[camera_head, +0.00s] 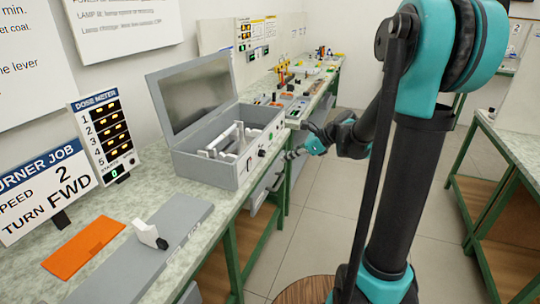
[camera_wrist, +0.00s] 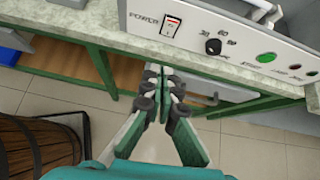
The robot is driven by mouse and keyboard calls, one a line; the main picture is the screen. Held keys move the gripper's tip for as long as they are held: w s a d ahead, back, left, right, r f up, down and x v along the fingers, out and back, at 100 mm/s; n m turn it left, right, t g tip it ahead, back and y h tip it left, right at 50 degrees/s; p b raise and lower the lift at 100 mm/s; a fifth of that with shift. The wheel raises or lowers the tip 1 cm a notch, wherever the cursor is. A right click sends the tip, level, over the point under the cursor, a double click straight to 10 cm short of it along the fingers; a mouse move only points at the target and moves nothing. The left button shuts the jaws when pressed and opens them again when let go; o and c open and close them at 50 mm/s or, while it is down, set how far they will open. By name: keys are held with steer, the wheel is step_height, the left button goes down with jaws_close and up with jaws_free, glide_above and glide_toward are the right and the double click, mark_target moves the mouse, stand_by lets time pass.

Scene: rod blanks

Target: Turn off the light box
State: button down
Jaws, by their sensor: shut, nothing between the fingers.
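The light box (camera_head: 205,172) is a grey case with its lid raised, standing on the bench in the head view. White parts lie inside it. Its front panel shows large in the wrist view (camera_wrist: 240,38). I cannot tell which way the rocker is set. My gripper (camera_head: 291,155) is shut and empty in front of the bench edge. In the wrist view my gripper (camera_wrist: 164,74) points toward the panel, apart from it, below the switch.
The bench edge (camera_wrist: 100,42) lies between my gripper and the panel. A drawer handle (camera_head: 268,187) juts out below the bench top. A grey plate (camera_head: 165,235) with a white block and an orange sheet (camera_head: 85,246) lie nearer. A wooden barrel (camera_wrist: 38,148) stands lower left.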

steer(key=shift+w+d+r+m, duration=0.2)
steer(key=shift+w+m, duration=0.1)
steer(key=shift+w, duration=0.3)
glide_toward(251, 164)
steer(key=f+x, duration=0.1)
steer(key=x, duration=0.4)
steer(key=shift+w+a+r, duration=0.1)
steer(key=shift+a+r, duration=0.05)
steer(key=shift+a, duration=0.15)
